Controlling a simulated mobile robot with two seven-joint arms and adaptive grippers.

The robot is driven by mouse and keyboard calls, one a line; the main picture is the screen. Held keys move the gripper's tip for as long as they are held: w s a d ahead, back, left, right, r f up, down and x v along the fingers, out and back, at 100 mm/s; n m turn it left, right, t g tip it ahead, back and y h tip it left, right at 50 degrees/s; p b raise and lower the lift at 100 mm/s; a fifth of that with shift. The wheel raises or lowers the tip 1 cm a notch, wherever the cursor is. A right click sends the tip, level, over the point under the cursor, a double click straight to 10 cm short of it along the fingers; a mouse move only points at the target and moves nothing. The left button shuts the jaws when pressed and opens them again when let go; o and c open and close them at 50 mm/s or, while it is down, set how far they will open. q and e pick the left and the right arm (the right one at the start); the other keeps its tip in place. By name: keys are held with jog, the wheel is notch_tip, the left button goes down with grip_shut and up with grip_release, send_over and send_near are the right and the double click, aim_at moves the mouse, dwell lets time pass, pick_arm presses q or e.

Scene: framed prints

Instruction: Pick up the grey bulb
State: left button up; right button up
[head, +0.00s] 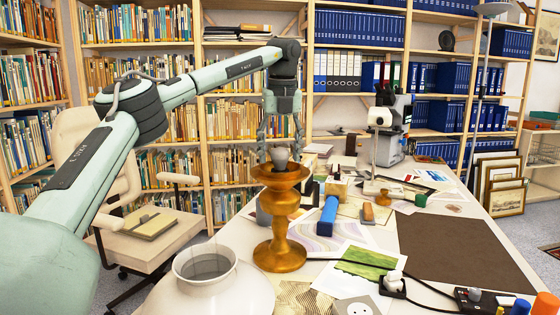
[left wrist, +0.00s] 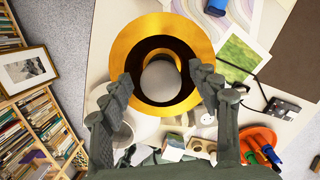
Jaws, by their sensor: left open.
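The grey bulb (head: 280,157) sits upright in the top of a golden, turned stand (head: 280,254) on the table. In the left wrist view the bulb (left wrist: 161,82) shows as a grey round shape inside the stand's dark bowl, ringed by its golden rim (left wrist: 123,47). My left gripper (head: 280,147) points down over the stand. Its fingers are open, one on each side of the bulb, as the left wrist view (left wrist: 163,80) also shows. I see a gap between fingers and bulb in that view. The bulb's lower part is hidden by the rim. My right gripper is not in view.
A large pale vase (head: 206,292) stands close to the stand at the front left. A brown mat (head: 465,250) is bare. An office chair (head: 140,240) is at the left.

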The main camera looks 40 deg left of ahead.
pick_arm(q)
jog(key=c, duration=1.1)
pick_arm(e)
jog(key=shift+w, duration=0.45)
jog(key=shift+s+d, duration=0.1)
